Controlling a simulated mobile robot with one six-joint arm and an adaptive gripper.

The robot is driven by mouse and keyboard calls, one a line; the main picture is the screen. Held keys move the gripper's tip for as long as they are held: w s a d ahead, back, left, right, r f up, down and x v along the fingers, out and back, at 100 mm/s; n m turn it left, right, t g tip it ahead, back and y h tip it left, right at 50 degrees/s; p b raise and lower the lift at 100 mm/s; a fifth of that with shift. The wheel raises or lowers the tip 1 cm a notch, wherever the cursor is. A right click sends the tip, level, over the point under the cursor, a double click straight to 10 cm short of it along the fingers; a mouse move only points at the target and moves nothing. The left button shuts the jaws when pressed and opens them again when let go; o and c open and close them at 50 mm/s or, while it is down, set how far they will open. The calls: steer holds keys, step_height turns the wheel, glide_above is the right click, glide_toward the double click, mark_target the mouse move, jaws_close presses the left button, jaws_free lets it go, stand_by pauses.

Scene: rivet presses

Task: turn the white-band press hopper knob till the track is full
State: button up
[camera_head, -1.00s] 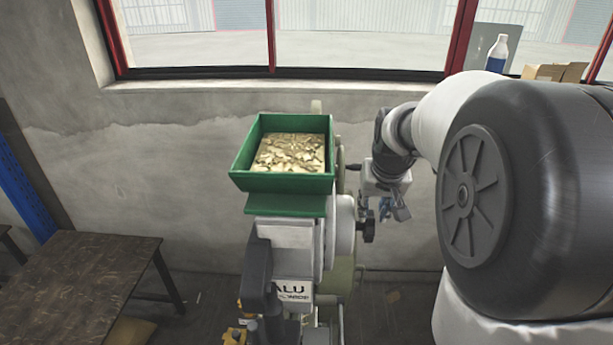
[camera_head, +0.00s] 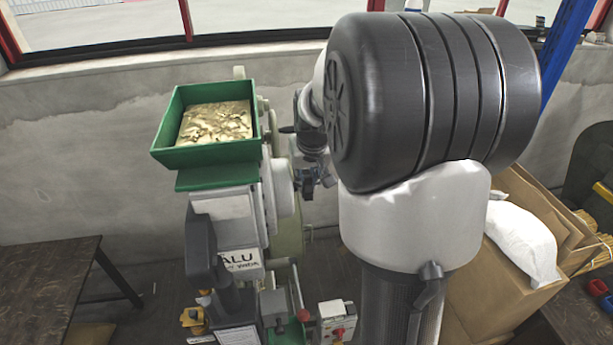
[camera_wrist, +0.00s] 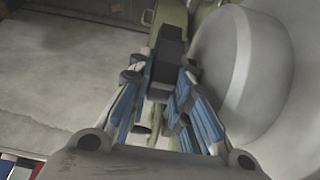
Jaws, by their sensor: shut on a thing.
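The press (camera_head: 228,212) has a white plate lettered "ALU" (camera_head: 241,262) on its front. Its green hopper (camera_head: 207,155) is filled with brass-coloured rivets (camera_head: 216,123). A dark knob (camera_wrist: 167,68) sticks out beside the press's round pale housing (camera_wrist: 262,75). My gripper (camera_wrist: 163,88), with blue-padded fingers, is shut on this knob, one finger on each side. In the head view my gripper (camera_head: 308,180) is small at the hopper's right, partly hidden by my arm. I cannot make out the track or how full it is.
A dark wooden table (camera_head: 45,292) stands at left. Cardboard boxes (camera_head: 520,205) with a white bag (camera_head: 522,243) are at right. A small box with a red button (camera_head: 337,322) stands low in front. The wall and window are behind.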

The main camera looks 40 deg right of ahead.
jaws_close()
steer(key=shift+f+b, duration=0.1)
steer(key=shift+b, duration=0.25)
steer(key=b, duration=0.2)
steer(key=shift+f+t+b, duration=0.15)
steer(key=shift+t+b, duration=0.15)
steer(key=shift+t, duration=0.1)
steer(key=shift+s+t+h+b, duration=0.15)
steer(key=shift+t+h+b, duration=0.25)
steer(key=shift+b, duration=0.7)
steer(key=shift+a+b, duration=0.1)
steer(key=shift+b, duration=0.3)
steer(key=shift+r, duration=0.2)
steer(key=o, duration=0.5)
jaws_free()
